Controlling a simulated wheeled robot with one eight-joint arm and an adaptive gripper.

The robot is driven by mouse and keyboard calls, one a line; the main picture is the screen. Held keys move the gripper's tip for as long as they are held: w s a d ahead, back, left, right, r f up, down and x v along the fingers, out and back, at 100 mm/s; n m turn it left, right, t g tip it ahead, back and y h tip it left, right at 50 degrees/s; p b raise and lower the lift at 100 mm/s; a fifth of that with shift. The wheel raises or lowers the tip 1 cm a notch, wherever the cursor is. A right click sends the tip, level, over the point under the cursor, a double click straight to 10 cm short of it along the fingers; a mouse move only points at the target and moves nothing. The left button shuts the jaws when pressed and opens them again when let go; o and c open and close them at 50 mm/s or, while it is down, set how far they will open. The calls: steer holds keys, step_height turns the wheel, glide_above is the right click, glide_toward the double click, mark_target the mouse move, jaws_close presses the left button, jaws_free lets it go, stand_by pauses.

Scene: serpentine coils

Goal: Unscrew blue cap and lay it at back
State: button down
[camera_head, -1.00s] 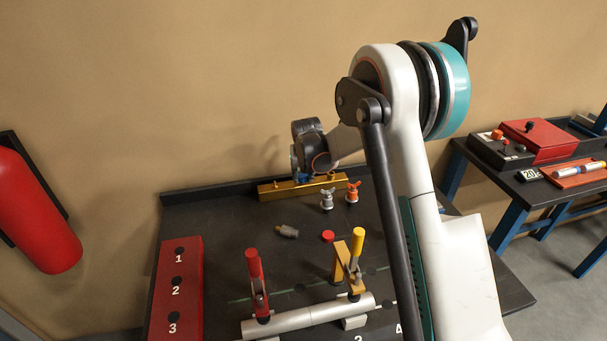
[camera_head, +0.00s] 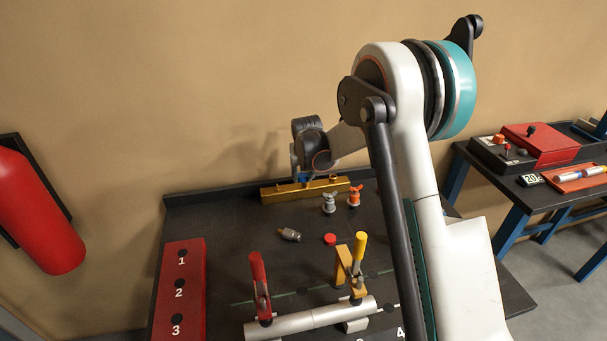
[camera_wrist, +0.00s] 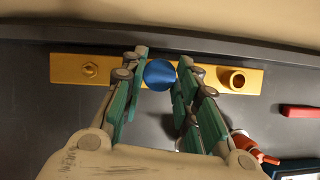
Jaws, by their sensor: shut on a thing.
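The blue cap (camera_wrist: 160,75) shows as a round blue top between my fingertips in the wrist view. My gripper (camera_wrist: 163,68) is shut on it, with one green-padded finger on each side. Behind the cap runs the yellow bar (camera_wrist: 210,73), which also lies along the back of the bench in the head view (camera_head: 275,194). In the head view my gripper (camera_head: 302,177) points down over the middle of the bar, and the cap is mostly hidden there. I cannot tell whether the cap still touches the bar.
Grey (camera_head: 329,203) and orange (camera_head: 354,196) winged fittings stand in front. A grey fitting (camera_head: 290,235) and a red cap (camera_head: 330,239) lie nearer. Bare bench (camera_head: 225,220) lies at left.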

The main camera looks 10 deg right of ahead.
mark_target(305, 176)
steer(key=shift+d+r, duration=0.25)
steer(key=shift+r, duration=0.3)
steer(key=shift+r+p, duration=1.25)
steer(key=shift+r, duration=0.8)
steer(key=shift+d+f, duration=0.1)
